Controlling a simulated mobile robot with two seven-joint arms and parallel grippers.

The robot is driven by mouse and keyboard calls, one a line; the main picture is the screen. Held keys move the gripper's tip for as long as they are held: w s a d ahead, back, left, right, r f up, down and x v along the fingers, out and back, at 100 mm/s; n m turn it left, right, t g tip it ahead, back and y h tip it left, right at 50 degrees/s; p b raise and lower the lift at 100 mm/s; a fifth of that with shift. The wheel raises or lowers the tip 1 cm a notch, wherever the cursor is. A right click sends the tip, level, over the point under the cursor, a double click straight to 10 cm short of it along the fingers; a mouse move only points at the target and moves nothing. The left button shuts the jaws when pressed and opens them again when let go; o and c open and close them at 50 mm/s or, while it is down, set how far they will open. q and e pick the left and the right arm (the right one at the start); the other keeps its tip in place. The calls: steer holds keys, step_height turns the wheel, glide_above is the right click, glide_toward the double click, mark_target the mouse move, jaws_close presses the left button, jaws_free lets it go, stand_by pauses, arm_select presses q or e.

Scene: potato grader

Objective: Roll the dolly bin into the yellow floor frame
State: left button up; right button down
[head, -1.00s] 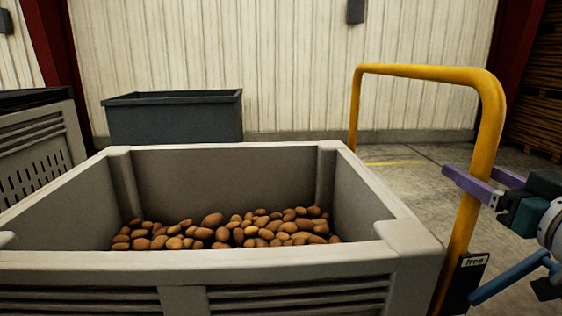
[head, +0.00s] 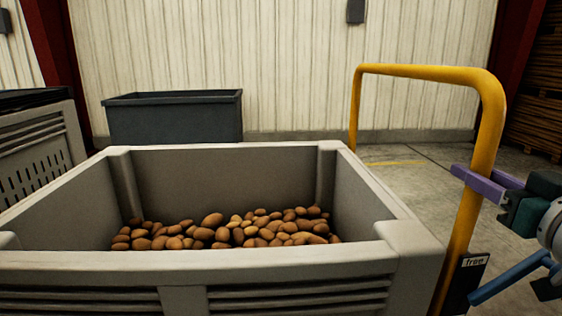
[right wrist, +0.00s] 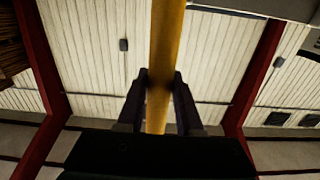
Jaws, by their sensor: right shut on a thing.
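The dolly bin (head: 420,250) is a large grey crate with several brown potatoes (head: 230,228) in the bottom. A yellow tube handle (head: 425,72) rises at its right side. My right gripper (head: 478,184) has purple fingers shut on the near upright of this handle. In the right wrist view the yellow tube (right wrist: 165,40) passes between the two dark fingers (right wrist: 160,85). A short yellow line (head: 395,162) on the floor behind the handle may be part of the floor frame; the bin hides the rest. My left gripper is out of view.
A black plate reading "free" (head: 474,262) sits low by the handle, with a blue bar (head: 505,284) beside it. A dark grey bin (head: 172,120) stands behind. Another slotted grey crate (head: 35,150) is at left. Stacked wood (head: 540,90) is at right.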

steer(key=shift+s+a+r+p, duration=0.1)
steer(key=shift+a+p, duration=0.2)
steer(key=shift+a, duration=0.75)
steer(key=shift+s+a+r+p, duration=0.1)
steer(key=shift+a+p, duration=0.15)
steer(key=shift+a, duration=0.8)
steer(key=c, duration=0.9)
jaws_free()
steer(key=shift+f, duration=0.1)
steer(key=o, duration=0.7)
steer(key=shift+d, duration=0.4)
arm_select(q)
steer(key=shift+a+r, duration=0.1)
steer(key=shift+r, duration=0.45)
arm_select(e)
steer(key=shift+f, duration=0.1)
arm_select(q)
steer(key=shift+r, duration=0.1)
